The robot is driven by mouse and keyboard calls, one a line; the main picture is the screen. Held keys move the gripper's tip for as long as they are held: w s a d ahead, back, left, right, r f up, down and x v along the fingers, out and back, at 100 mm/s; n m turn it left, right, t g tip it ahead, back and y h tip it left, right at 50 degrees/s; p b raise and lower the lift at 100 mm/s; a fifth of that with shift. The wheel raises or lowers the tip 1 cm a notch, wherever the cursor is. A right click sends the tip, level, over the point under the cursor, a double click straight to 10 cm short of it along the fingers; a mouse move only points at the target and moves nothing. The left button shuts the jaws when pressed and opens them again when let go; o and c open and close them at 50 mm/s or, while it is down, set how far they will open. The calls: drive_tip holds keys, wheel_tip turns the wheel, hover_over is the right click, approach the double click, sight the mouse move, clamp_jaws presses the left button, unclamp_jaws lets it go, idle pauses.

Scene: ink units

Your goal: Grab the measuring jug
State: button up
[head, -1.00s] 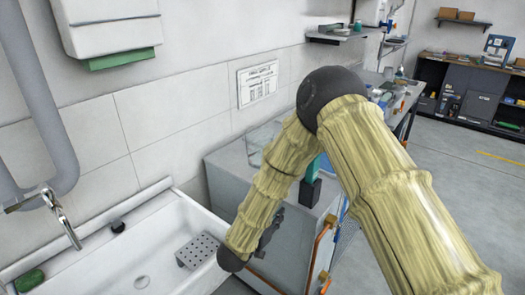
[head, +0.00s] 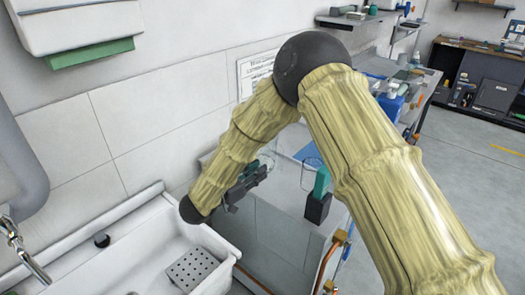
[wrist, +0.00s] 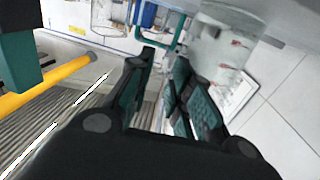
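A clear, see-through vessel with red marks (wrist: 215,48), which looks like the measuring jug, is just beyond my fingertips in the wrist view. A teal loop beside it may be its handle; I cannot tell for sure. In the head view, faint clear glassware (head: 266,160) shows on the grey cabinet behind my gripper, partly hidden by my arm. My gripper (wrist: 165,58) has its two dark, teal-padded fingers apart with nothing between them. In the head view my gripper (head: 243,188) is over the cabinet's left side, near the sink.
A white sink (head: 150,262) with a perforated plate lies at lower left. A teal and black block (head: 318,196) stands on the grey cabinet (head: 285,240), near orange pipes (head: 332,262). A cluttered bench (head: 405,95) runs behind. The floor on the right is clear.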

sight(279, 162)
drive_tip(key=x, duration=0.4)
drive_tip(key=shift+s+d+r+p, duration=0.15)
drive_tip(key=shift+d+p, duration=0.2)
drive_tip(key=shift+d, duration=0.25)
drive_tip(key=shift+w+d, duration=0.25)
drive_tip(key=shift+w, duration=0.05)
drive_tip(key=shift+w+d, duration=0.15)
drive_tip(key=shift+f+p+x, duration=0.2)
drive_tip(key=shift+p+x, duration=0.3)
drive_tip(key=shift+x, duration=0.65)
drive_tip(key=shift+f+p+x, duration=0.2)
drive_tip(key=shift+p+x, duration=0.25)
drive_tip(key=shift+x, duration=0.7)
clamp_jaws()
